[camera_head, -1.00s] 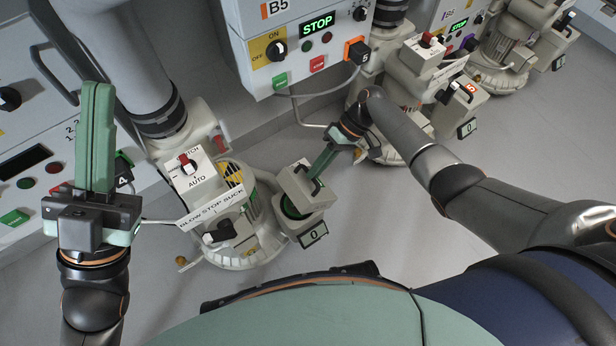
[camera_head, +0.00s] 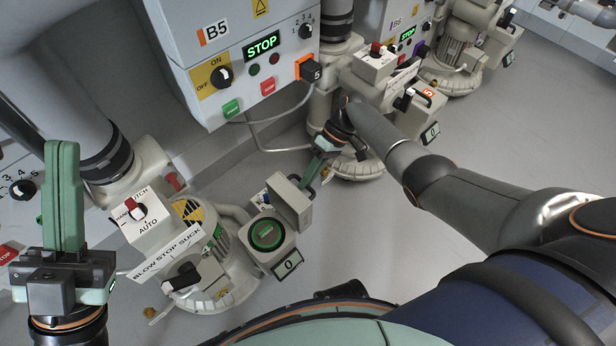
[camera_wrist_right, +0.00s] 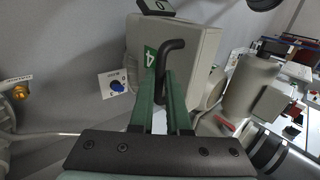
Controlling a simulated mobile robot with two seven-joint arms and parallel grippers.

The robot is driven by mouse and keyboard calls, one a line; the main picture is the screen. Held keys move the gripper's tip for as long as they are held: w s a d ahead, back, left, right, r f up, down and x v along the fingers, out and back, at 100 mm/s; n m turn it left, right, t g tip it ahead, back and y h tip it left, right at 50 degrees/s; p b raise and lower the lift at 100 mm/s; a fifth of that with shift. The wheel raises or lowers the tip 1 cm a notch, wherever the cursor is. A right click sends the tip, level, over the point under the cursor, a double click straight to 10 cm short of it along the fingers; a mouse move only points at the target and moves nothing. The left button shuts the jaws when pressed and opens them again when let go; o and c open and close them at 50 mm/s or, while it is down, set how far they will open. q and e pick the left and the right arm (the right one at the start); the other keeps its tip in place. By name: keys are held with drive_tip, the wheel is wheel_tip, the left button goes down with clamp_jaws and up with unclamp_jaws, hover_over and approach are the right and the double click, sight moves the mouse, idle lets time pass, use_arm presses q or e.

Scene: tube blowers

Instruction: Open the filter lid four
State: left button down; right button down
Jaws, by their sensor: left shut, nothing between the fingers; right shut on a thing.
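The filter lid four (camera_head: 292,204) is a pale box lid swung up on the blower's filter housing (camera_head: 270,258). The round green filter inside (camera_head: 266,234) is exposed. In the right wrist view the lid (camera_wrist_right: 199,55) shows a green label with a 4 and a bent black handle (camera_wrist_right: 174,48). My right gripper (camera_head: 312,176) is behind the raised lid, shut on the handle; its green fingers (camera_wrist_right: 164,85) lie on either side of the bar in the wrist view. My left gripper (camera_head: 62,150) is shut and empty, pointing up at the far left.
The blower (camera_head: 200,250) has a switch box (camera_head: 142,215) and a BLOW STOP SUCK plate (camera_head: 167,254). Control cabinet B5 (camera_head: 200,70) stands behind. Another blower with an orange 5 label (camera_head: 428,94) is at the upper right. The floor (camera_head: 370,230) right of the open filter is clear.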

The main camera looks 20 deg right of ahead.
drive_tip(key=shift+s+a+f, duration=0.15)
drive_tip(key=shift+s+f, duration=0.2)
drive_tip(key=shift+s, duration=0.05)
drive_tip(key=c, duration=1.2)
unclamp_jaws()
drive_tip(key=o, duration=0.3)
drive_tip(key=shift+w+r, duration=0.1)
drive_tip(key=shift+w, duration=0.05)
drive_tip(key=shift+w+r, duration=0.1)
drive_tip(key=shift+p+v, duration=1.4)
drive_tip(key=shift+v, duration=4.85)
